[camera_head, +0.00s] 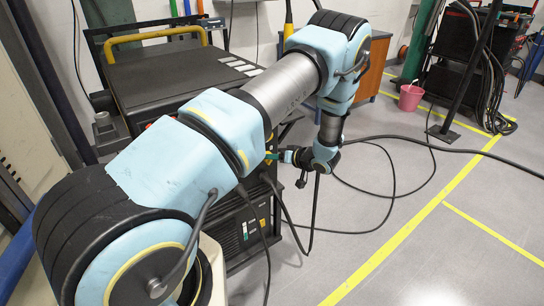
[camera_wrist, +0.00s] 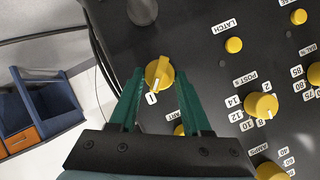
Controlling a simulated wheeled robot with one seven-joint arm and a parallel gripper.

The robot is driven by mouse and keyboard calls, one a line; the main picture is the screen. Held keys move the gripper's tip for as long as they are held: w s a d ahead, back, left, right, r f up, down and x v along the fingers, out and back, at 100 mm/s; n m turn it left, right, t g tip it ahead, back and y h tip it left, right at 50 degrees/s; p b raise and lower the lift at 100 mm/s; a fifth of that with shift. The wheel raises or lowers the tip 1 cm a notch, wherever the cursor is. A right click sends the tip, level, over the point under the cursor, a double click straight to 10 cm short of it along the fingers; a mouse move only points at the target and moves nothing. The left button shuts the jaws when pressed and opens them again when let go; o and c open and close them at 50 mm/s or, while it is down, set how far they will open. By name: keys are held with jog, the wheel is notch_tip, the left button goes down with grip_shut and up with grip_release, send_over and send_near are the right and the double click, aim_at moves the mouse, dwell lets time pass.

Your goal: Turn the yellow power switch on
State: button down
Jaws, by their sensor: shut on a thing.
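The yellow power switch (camera_wrist: 159,72) is a round knob with a raised bar on the black panel (camera_wrist: 215,85). In the wrist view, a white label with an "I" (camera_wrist: 152,98) sits just below it. The switch's bar slants, its lower end toward the "I" label. My gripper (camera_wrist: 160,80) has green fingers on either side of the switch and is shut on it. In the head view, my gripper (camera_head: 273,156) is at the front of the black machine (camera_head: 165,80); the switch is hidden there.
Other yellow knobs, such as the one at the POST S dial (camera_wrist: 261,106) and the LATCH button (camera_wrist: 233,45), lie to the right of the fingers. Another yellow knob is partly hidden by the right finger. Black cables (camera_head: 392,185) run over the floor.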

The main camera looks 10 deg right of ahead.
jog(key=shift+m, duration=0.3)
dwell(0.4)
jog(key=shift+c, duration=1.8)
grip_release()
jog(key=shift+d, duration=0.1)
jog(key=b+v, duration=0.1)
jog(key=v, duration=0.9)
jog(key=shift+s+d+b, duration=0.2)
jog(key=shift+d+b, duration=0.05)
jog(key=shift+b, duration=0.05)
